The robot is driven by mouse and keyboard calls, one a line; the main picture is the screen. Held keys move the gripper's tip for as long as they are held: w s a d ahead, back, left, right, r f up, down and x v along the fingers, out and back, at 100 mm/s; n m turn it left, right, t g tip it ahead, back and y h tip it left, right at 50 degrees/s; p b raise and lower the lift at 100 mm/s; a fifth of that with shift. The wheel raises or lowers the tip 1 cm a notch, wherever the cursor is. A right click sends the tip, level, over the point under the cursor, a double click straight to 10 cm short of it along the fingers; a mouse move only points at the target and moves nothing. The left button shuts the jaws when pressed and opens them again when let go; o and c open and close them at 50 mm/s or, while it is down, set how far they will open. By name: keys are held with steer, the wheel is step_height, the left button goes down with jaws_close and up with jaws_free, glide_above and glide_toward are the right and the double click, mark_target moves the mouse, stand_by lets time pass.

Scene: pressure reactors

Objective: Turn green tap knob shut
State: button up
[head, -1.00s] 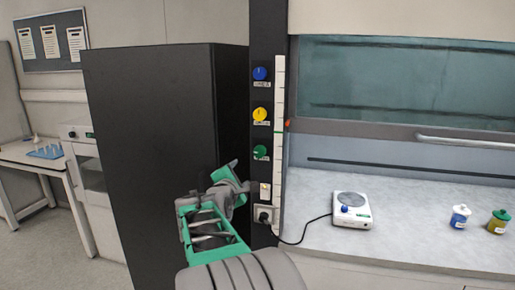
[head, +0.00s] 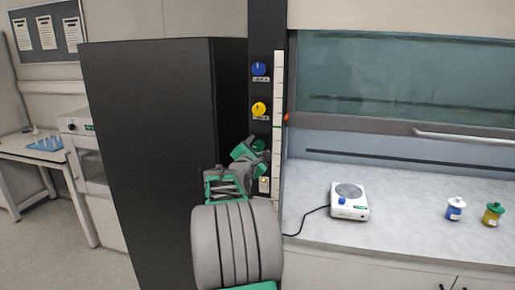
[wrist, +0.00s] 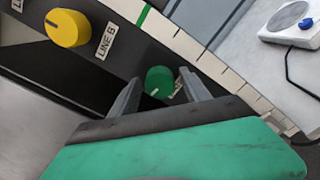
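The green tap knob (head: 259,145) is the lowest of three knobs on the dark post, partly hidden by my gripper in the head view. In the wrist view the green knob (wrist: 160,82) shows a white mark at its lower-left edge. My gripper (head: 252,154) is at the knob. In the wrist view the two grey fingers of my gripper (wrist: 158,80) are apart, with the knob seen between their tips. Small gaps show on both sides, so the fingers look open and not pressed on it. How deep they reach over it is unclear.
The yellow knob (head: 259,109), labelled LINE B in the wrist view, and the blue knob (head: 260,69) sit above on the post. A white scale strip (head: 278,100) runs beside them. A switch and socket lie below. A hotplate (head: 349,201) stands on the bench at right.

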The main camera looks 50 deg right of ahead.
jaws_close()
stand_by(0.4)
steer(key=shift+f+m+b, duration=0.15)
steer(key=shift+m+b, duration=0.25)
steer(key=shift+b, duration=0.2)
steer(key=m+b, duration=0.2)
steer(key=b, duration=0.1)
steer(key=shift+f+m, duration=0.15)
steer(key=shift+m, duration=0.25)
steer(key=m+b, duration=0.3)
steer(key=b, duration=0.1)
steer(key=shift+m, duration=0.3)
steer(key=m+b, duration=0.4)
steer(key=m, duration=0.1)
steer(key=shift+b, duration=0.35)
steer(key=shift+r+m+b, duration=0.25)
steer(key=shift+m+b, duration=0.8)
steer(key=shift+m, duration=0.75)
